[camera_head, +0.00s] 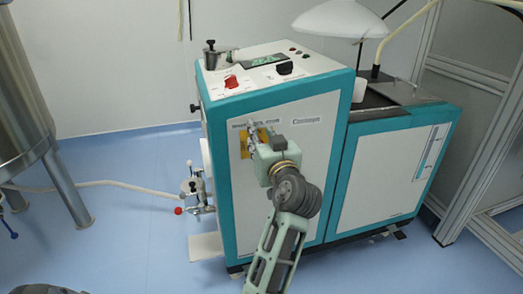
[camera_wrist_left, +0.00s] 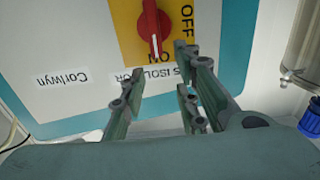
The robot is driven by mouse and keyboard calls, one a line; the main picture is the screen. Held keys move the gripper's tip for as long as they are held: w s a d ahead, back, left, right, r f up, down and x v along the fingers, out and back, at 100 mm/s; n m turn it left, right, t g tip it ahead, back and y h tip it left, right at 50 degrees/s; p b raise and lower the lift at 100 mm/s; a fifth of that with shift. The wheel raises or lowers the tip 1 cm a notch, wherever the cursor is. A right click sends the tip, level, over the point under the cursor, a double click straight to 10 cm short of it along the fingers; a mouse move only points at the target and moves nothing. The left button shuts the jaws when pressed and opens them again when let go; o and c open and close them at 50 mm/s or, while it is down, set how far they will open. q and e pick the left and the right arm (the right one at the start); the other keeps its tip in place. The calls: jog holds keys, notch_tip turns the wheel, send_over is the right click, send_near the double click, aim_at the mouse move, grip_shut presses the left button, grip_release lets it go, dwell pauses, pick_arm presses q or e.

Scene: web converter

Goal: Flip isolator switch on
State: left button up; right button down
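The red isolator switch (camera_wrist_left: 153,28) sits on a yellow plate (camera_wrist_left: 128,28) on the cabinet's front panel. The left wrist view is upside down; the switch handle stands vertical there, its white-marked lower end beside the "ON" lettering, with "OFF" off to the right. In the head view the yellow plate (camera_head: 245,148) is partly covered by my left gripper (camera_head: 254,130), which hides the switch. In the wrist view my left gripper (camera_wrist_left: 158,98) is open and empty, its fingers spread below the switch and apart from it. My right gripper is not in view.
The white and teal cabinet (camera_head: 285,205) has a red knob (camera_head: 231,81) on its sloped top. A valve assembly (camera_head: 193,188) projects from its left side. A steel tank (camera_head: 25,110) stands far left, a metal frame (camera_head: 490,140) at right.

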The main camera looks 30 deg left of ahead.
pick_arm(q)
jog(key=shift+r, duration=2.2)
